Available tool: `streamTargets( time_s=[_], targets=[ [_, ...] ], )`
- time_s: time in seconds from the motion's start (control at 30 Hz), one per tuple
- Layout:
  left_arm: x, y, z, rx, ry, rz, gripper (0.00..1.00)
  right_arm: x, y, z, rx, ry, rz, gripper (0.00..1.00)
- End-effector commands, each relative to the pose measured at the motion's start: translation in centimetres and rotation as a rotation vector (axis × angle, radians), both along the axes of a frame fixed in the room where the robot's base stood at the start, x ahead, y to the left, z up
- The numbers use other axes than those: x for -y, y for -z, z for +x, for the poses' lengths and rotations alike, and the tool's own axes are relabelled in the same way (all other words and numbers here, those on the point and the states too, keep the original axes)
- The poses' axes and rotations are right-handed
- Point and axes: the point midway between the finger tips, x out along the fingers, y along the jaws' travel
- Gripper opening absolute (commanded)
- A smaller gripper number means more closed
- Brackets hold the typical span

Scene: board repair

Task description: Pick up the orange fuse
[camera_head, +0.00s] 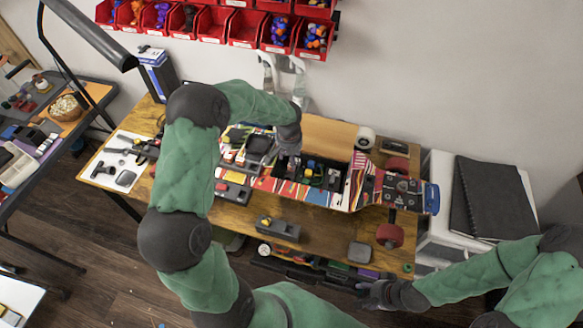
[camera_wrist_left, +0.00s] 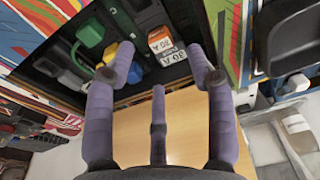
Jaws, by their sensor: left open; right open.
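The orange fuse (camera_wrist_left: 159,39) sits in a dark open compartment (camera_wrist_left: 135,88) in the left wrist view, with white "30 A" labelling beside it. My left gripper (camera_wrist_left: 161,77) has its fingers spread apart with nothing between them; the fuse shows beyond the fingertips, between the two outer ones. In the head view my left gripper (camera_head: 290,143) is over the board's compartment, and the orange fuse is too small to make out there. My right gripper (camera_head: 374,293) is open and empty, low at the front right, away from the board.
Green (camera_wrist_left: 90,32), yellow (camera_wrist_left: 110,50) and blue (camera_wrist_left: 126,60) pieces sit close to the fuse. The board (camera_head: 364,190) lies on a wooden table (camera_head: 327,231), with red wheels (camera_head: 389,235) at its right end. Red bins (camera_head: 246,28) hang on the wall behind.

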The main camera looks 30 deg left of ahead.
Motion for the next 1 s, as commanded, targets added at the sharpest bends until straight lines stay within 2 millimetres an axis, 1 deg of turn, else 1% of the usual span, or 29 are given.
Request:
streamTargets(
  time_s=[0.03,0.17,0.23,0.5,0.6,0.77,0.8,0.83,0.93,0.97,1.0],
  targets=[
    [0.0,0.4,0.1,0.000,-0.001,0.000,0.55,0.0,0.1,0.0,0.000,0.000,0.000,0.52],
    [-0.1,1.0,0.2,0.001,-0.001,0.000,0.55,0.0,0.2,0.0,0.000,0.000,0.000,0.52],
    [-0.1,1.6,0.3,0.001,-0.001,0.000,0.55,0.0,0.3,0.0,0.000,0.000,0.000,0.52],
    [-0.3,5.3,0.9,0.000,0.000,0.000,0.55,0.0,1.1,0.0,0.000,0.000,0.000,0.52],
    [-0.3,5.7,1.0,0.001,-0.001,-0.001,0.55,0.0,1.1,0.0,0.000,0.000,0.000,0.52],
    [-0.3,5.6,1.0,0.002,-0.001,-0.001,0.55,0.0,1.1,0.0,0.000,0.000,0.000,0.52],
    [-0.3,5.6,1.0,0.002,-0.001,-0.001,0.49,0.0,1.1,0.0,0.000,0.000,0.000,0.52],
    [-0.3,5.6,1.0,0.002,0.000,0.000,0.41,0.0,1.1,0.0,0.000,0.000,0.000,0.52],
    [-0.3,5.6,1.0,0.002,0.000,0.000,0.13,0.0,1.1,0.0,0.000,0.000,0.000,0.52],
    [-0.3,5.6,1.0,0.002,0.000,0.000,0.06,0.0,1.1,0.0,0.000,0.000,0.000,0.52],
    [-0.3,5.6,1.0,0.002,0.000,0.000,0.05,0.0,1.1,0.0,0.000,0.000,0.000,0.52]
  ],
)
